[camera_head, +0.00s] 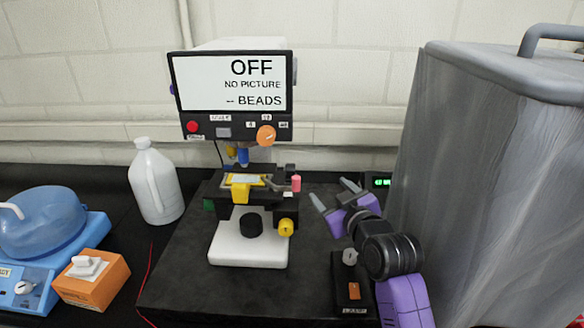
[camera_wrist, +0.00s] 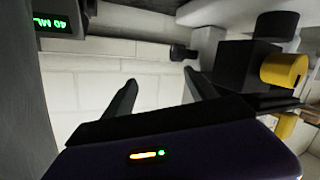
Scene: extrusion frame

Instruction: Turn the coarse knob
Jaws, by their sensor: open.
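A microscope with a white base (camera_head: 248,250) and a black body stands on the dark mat. A yellow knob (camera_head: 286,227) is on its lower right side, and a black round knob (camera_head: 252,223) is at its lower front. The wrist view shows a yellow knob (camera_wrist: 285,70) and a black knob (camera_wrist: 278,25) at the upper right. No readable label shows which knob is the coarse one. My gripper (camera_head: 332,194) is open and empty, to the right of the microscope and apart from it. Its fingers (camera_wrist: 160,80) point at the white wall in the wrist view.
A screen (camera_head: 230,84) above the microscope reads OFF, NO PICTURE. A large grey covered box (camera_head: 480,170) stands close at the right. A black switch box (camera_head: 350,285) is below my gripper. A white jug (camera_head: 155,185) and an orange box (camera_head: 92,285) are at the left.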

